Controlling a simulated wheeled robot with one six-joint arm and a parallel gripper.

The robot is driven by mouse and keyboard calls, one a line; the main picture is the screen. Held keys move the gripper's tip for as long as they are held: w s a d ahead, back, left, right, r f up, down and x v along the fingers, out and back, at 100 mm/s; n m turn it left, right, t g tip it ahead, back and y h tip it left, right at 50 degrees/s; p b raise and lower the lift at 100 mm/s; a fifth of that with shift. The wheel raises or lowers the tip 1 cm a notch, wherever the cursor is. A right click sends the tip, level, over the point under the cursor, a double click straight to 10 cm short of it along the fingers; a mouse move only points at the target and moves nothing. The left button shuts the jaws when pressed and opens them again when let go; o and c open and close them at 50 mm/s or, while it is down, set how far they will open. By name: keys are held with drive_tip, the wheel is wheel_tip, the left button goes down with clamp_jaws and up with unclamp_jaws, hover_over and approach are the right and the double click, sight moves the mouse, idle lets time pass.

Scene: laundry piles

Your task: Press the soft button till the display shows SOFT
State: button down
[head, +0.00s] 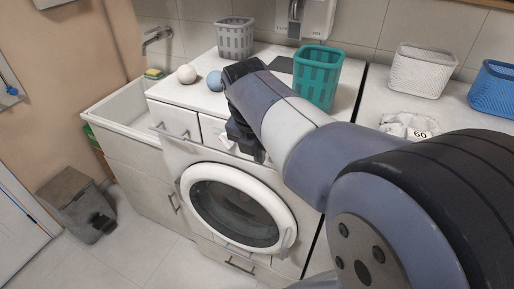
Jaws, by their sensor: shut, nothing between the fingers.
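The white washing machine (173,168) stands in the middle, with its round door (240,207) closed. My arm reaches across from the right, and my dark gripper (246,146) is shut and empty at the front control strip above the door. A small white shape (226,143) shows at the left side of the gripper; I cannot tell what it is. The soft button and the display cannot be made out; the arm and gripper cover much of the strip. I cannot tell whether the gripper touches the panel.
On the top stand a grey basket (235,38), a teal basket (318,77), a white ball (187,74) and a blue ball (215,81). White (420,70) and blue (493,88) baskets and a cloth marked 60 (405,124) are right. A sink (118,106) is left.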

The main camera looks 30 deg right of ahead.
drive_tip(key=w+d+f+p, duration=0.1)
drive_tip(key=w+d+f, duration=0.2)
drive_tip(key=f, duration=0.4)
drive_tip(key=shift+w+d, duration=0.25)
drive_tip(key=shift+d, duration=0.5)
drive_tip(key=shift+w+d+p, duration=0.5)
drive_tip(key=shift+d, duration=0.05)
drive_tip(key=shift+a+r, duration=0.1)
